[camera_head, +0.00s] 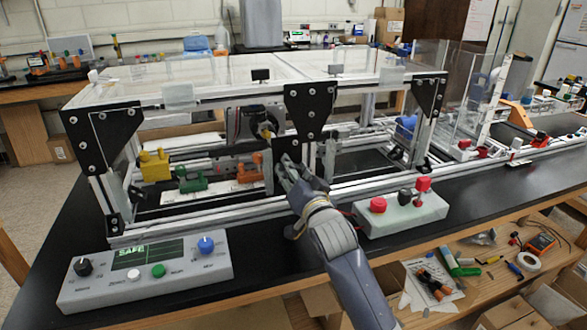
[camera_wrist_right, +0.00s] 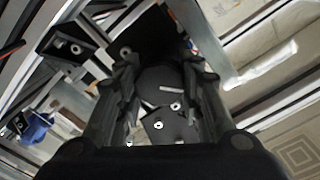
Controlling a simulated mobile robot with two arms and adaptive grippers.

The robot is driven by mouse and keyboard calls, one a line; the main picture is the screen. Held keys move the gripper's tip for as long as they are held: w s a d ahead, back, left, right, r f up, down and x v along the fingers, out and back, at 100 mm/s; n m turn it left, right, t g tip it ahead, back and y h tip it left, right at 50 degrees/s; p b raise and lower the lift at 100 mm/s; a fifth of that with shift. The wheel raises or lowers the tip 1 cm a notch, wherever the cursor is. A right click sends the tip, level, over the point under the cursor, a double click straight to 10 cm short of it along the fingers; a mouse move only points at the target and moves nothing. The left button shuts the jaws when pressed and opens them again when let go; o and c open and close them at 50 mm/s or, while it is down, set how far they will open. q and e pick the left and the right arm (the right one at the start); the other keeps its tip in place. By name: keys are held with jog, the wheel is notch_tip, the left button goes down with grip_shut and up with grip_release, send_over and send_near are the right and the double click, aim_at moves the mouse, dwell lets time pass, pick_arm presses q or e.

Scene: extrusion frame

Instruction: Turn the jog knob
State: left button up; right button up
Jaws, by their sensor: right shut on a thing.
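My right gripper (camera_head: 287,168) reaches into the front of the extrusion frame, by the black plate at its middle post. In the right wrist view, its two fingers (camera_wrist_right: 165,95) are closed on either side of a round dark knob (camera_wrist_right: 158,76) with a short white line on its face. I take this for the jog knob; the gripper hides it in the head view. My left gripper is not in view.
A grey control box (camera_head: 85,298) with a screen reading SAFE, a black knob and a blue knob (camera_head: 206,244) stands at front left. A box with red buttons (camera_head: 420,213) stands right of my arm. Aluminium rails (camera_head: 180,230) surround the gripper. Loose tools lie on a lower shelf at right.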

jog(key=n+p, duration=0.1)
jog(key=n, duration=0.1)
jog(key=shift+r+n+p, duration=0.2)
jog(key=shift+n+p, duration=0.2)
jog(key=n+p, duration=0.2)
jog(key=n, duration=0.2)
jog(key=shift+a, duration=0.1)
jog(key=n+p, duration=0.1)
jog(key=n, duration=0.3)
jog(key=shift+f+p, duration=0.1)
jog(key=shift+p, duration=0.25)
jog(key=shift+a+f+n+p, duration=0.15)
jog(key=shift+n+p, duration=0.3)
jog(key=shift+n, duration=1.15)
jog(key=o, duration=0.8)
jog(key=shift+s, duration=0.1)
